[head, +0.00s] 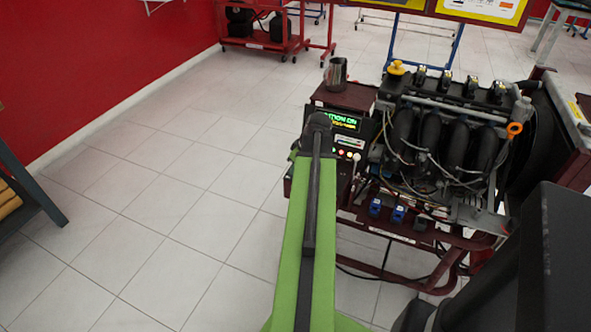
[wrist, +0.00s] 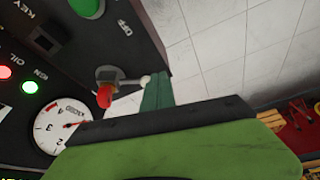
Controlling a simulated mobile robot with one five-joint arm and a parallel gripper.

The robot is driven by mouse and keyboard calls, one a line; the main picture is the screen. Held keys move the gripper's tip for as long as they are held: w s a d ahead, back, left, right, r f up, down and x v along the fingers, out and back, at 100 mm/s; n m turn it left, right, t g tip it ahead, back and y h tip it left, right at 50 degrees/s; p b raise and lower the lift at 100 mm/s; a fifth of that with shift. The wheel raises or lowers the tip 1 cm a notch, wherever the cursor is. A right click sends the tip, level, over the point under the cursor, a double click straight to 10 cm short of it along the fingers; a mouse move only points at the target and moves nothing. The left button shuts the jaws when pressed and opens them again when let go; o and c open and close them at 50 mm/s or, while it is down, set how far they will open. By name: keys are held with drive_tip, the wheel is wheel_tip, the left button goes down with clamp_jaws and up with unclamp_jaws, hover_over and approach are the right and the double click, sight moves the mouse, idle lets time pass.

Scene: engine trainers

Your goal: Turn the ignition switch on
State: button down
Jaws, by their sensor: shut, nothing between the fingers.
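The control panel (head: 347,143) stands at the left of the engine trainer, partly hidden by my arm. Its display (head: 340,119) shows green text that reads in part "ITION ON". In the wrist view, a red-tipped part (wrist: 104,95) and a silver lever with a pale ball end (wrist: 144,79) stick out at the panel edge; I cannot tell which is the ignition switch. A green lamp labelled IGN (wrist: 30,87) is lit. My gripper (wrist: 157,84) is shut and empty, its dark green fingers close beside the ball end; contact is unclear. In the head view my arm hides the fingertips.
A round white gauge (wrist: 60,126) and a red lamp (wrist: 4,74) are on the panel. The engine (head: 450,135) with hoses and wires stands right of it. A metal cup (head: 336,72) stands on top behind the display. Tiled floor (head: 150,210) at left is clear.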

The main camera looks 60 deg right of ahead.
drive_tip(key=a+p+v, duration=0.1)
drive_tip(key=p+v, duration=0.5)
drive_tip(key=v, duration=0.2)
drive_tip(key=shift+w+a, duration=0.25)
drive_tip(key=shift+w+r, duration=0.1)
